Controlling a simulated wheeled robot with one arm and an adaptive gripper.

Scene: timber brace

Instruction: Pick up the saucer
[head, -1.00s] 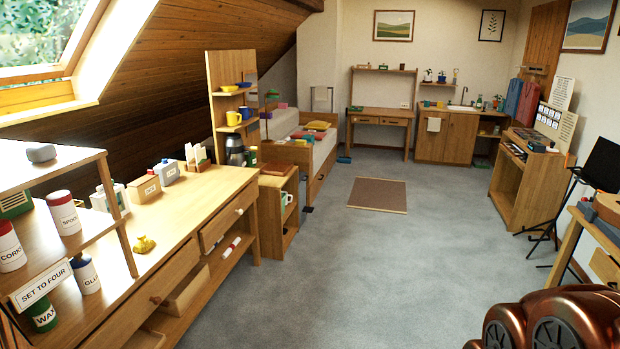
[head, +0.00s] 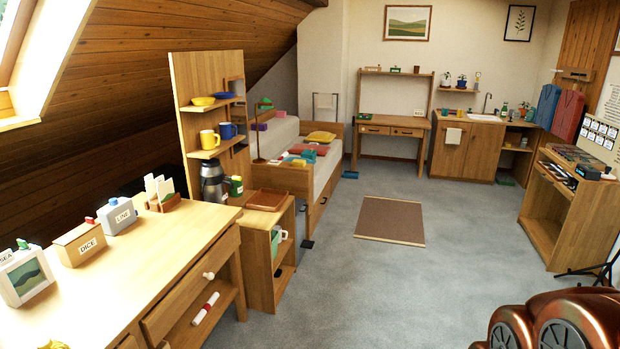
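No thing in view is plainly a saucer. A shallow yellow dish (head: 203,101) and a shallow blue dish (head: 224,95) sit on the upper shelf of the wooden shelf unit at left; at this distance I cannot tell whether either is a saucer. A yellow mug (head: 209,139) and a blue mug (head: 228,130) stand on the shelf below them. My gripper is not in view. A copper-coloured part of my own body fills the bottom right corner.
A long wooden workbench (head: 185,240) runs along the left, with a dice box (head: 80,244) and a line box (head: 117,217) on it. A low cabinet (head: 262,240) stands beyond it. The grey floor is open around a brown mat (head: 390,221).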

